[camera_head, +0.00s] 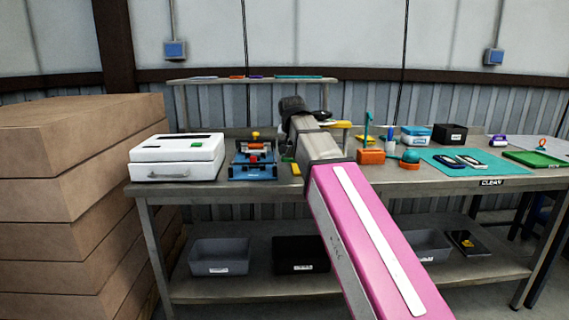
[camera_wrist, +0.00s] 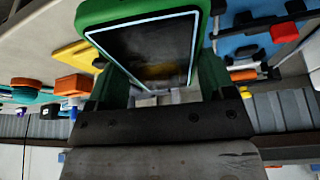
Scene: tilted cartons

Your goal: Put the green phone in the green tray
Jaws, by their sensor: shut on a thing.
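The green phone (camera_wrist: 146,48) fills the top middle of the wrist view, with a green case and a dark glossy screen with a pale edge. My gripper (camera_wrist: 160,80) is shut on it, one finger at each side. In the head view the phone is not clearly seen, and my arm hides the end of my gripper. A flat green tray (camera_head: 537,159) lies at the right end of the workbench in the head view, well to the right of my arm.
The workbench (camera_head: 410,181) carries a white case (camera_head: 177,157), a blue fixture (camera_head: 253,162), an orange block (camera_head: 371,157), a black bin (camera_head: 450,134) and a teal mat (camera_head: 490,169) with dark items. Stacked cartons (camera_head: 75,190) stand left. A raised shelf (camera_head: 240,80) runs behind.

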